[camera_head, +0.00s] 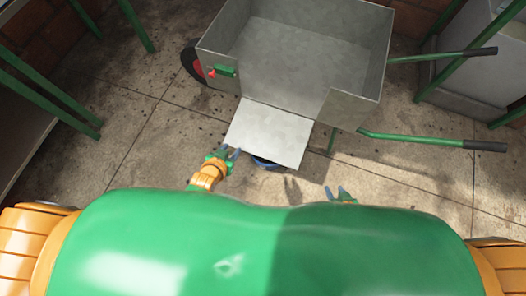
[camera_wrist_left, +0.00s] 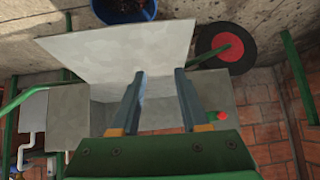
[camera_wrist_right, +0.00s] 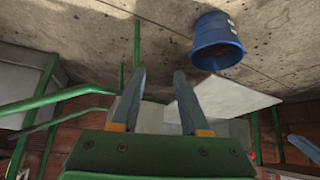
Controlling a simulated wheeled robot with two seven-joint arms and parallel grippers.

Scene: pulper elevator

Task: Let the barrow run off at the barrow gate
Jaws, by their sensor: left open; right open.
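The grey metal barrow (camera_head: 290,50) stands in front of me, and its tray looks empty. Its barrow gate (camera_head: 270,133) is a pale flap folded outward from an opening in the near side; it also shows in the left wrist view (camera_wrist_left: 125,48). A green latch (camera_head: 224,71) with a red knob sits left of the opening. A blue bucket (camera_wrist_right: 216,45) stands on the floor, mostly hidden under the gate in the head view. My left gripper (camera_head: 231,154) is open and empty near the gate's lower left corner. My right gripper (camera_head: 340,191) is open and empty, right of the gate.
The barrow's wheel (camera_head: 193,62) is at its left and two green handles (camera_head: 420,137) extend right. Green legs (camera_head: 138,25) stand at the left, and a grey cabinet (camera_head: 470,60) at the right. The concrete floor at the left is clear.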

